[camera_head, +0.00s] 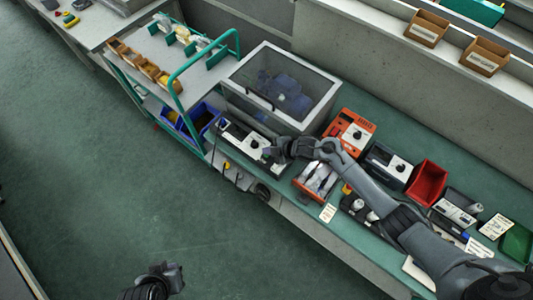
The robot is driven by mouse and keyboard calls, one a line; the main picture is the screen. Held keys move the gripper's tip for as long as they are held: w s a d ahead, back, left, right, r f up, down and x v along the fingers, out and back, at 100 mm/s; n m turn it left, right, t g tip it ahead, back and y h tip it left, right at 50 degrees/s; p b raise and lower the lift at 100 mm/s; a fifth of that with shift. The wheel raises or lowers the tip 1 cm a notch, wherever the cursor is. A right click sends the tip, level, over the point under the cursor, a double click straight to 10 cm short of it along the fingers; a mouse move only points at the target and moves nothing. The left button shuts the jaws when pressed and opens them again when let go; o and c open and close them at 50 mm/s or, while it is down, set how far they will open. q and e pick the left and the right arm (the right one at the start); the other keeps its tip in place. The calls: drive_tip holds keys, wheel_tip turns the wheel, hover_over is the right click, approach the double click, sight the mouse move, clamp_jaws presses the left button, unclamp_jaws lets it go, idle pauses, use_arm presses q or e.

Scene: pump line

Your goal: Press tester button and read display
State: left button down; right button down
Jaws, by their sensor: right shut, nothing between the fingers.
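My right arm reaches in from the lower right. Its gripper (274,153) is shut and empty, at the right end of a long black-and-white instrument (240,138) with a dial on its front panel. The fingers cover part of that end; I cannot tell whether they touch it. An orange instrument (351,131) and a dark instrument with a white panel (388,164) stand farther right. No label shows which one is the tester, and no display reading is legible. My left gripper (172,273) is low over the floor, away from the bench; its fingers are unclear.
A clear-lidded case (313,69) with a blue pump inside stands behind the instrument. A teal-framed cart (205,50) with bins is at left. A tool tray (316,181), a red bin (427,182) and cards lie along the bench. The green floor (90,180) is open.

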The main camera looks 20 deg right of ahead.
drive_tip(key=shift+f, duration=0.1)
drive_tip(key=shift+f+b, duration=0.35)
idle(0.5)
drive_tip(key=shift+f, duration=0.15)
drive_tip(key=shift+f+b, duration=0.3)
drive_tip(key=shift+b, duration=0.05)
drive_tip(key=shift+r, duration=0.1)
idle(0.4)
drive_tip(key=shift+r+p, duration=0.8)
drive_tip(key=shift+p, duration=0.05)
